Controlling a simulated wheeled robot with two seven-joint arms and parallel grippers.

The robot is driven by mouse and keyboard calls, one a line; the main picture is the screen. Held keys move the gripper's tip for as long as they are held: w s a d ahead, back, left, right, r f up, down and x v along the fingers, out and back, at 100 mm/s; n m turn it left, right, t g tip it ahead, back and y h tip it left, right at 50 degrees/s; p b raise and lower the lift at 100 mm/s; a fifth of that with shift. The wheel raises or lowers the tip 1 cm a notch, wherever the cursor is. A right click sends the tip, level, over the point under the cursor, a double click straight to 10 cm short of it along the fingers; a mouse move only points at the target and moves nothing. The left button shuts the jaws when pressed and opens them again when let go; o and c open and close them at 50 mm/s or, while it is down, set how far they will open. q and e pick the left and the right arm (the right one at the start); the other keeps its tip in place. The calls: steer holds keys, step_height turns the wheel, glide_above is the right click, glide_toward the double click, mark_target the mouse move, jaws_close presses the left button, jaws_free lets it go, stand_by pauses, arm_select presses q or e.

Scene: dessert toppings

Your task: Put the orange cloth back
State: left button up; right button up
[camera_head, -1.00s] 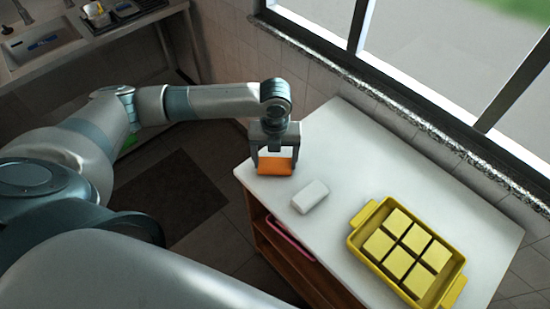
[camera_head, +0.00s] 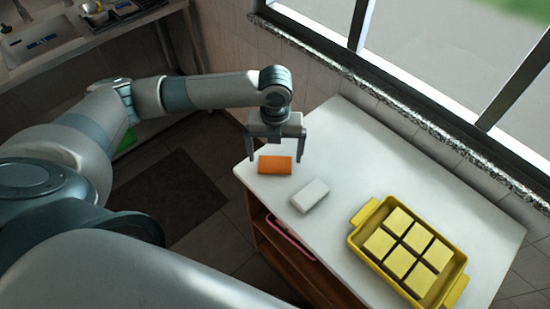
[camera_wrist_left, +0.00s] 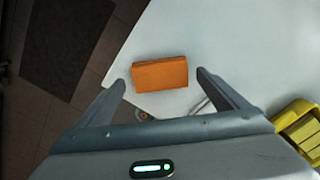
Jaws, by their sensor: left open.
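The orange cloth (camera_head: 275,165) is a small folded block lying flat on the white counter top, near its far left corner. It also shows in the left wrist view (camera_wrist_left: 160,74), beyond and between my fingertips. My left gripper (camera_head: 276,156) is open and empty, just above and behind the cloth in the head view, with its fingers apart to both sides. In the left wrist view both fingers (camera_wrist_left: 160,78) are clear of the cloth. My right gripper is not in view.
A white block (camera_head: 310,196) lies just right of the cloth on the counter (camera_head: 350,150). A yellow tray (camera_head: 356,240) with several pale yellow squares stands to the right. A window ledge (camera_head: 400,110) runs behind.

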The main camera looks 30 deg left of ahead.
mark_target(275, 161)
arm_select(q)
step_height(275, 161, up, 10)
steer(key=b, duration=0.2)
steer(key=shift+f, duration=0.25)
stand_by(0.3)
